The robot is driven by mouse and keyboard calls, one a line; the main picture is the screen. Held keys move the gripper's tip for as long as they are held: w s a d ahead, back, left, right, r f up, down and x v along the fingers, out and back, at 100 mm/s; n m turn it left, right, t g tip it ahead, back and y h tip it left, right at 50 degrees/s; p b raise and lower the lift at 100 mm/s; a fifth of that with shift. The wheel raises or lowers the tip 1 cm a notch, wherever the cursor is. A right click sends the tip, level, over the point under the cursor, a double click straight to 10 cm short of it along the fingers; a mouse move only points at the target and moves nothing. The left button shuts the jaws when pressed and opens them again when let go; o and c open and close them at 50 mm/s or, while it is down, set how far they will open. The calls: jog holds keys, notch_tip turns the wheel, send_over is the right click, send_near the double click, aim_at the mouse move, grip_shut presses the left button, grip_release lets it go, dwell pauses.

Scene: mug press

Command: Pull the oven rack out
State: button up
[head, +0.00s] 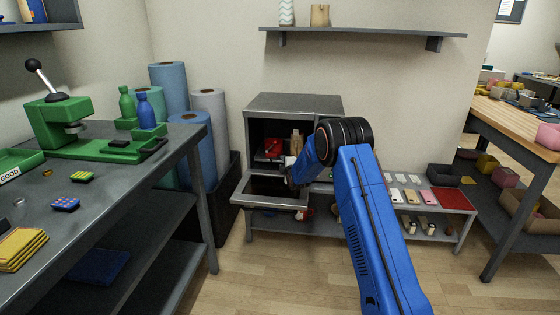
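The grey oven (295,101) stands on a low bench against the back wall. Its door (268,201) is folded down and sticks out level at the front. The inside is dark, with a red item (273,147) and a tan bottle-shaped item (297,138) in it. The rack is too dark and small to make out clearly. My gripper (290,173) is at the oven's front, above the door's right part. My blue arm hides the oven's right side. The fingers are small and partly hidden, so I cannot tell whether they are open or touching anything.
A grey workbench (185,145) with a green press (70,125) stands at the left. Blue and grey rolls (170,90) stand left of the oven. A low shelf (450,200) with small items is at the right. The wooden floor in front is clear.

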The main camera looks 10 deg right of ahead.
jog(key=x, duration=0.6)
jog(key=shift+w+f, duration=0.1)
jog(key=shift+w, duration=0.2)
grip_shut()
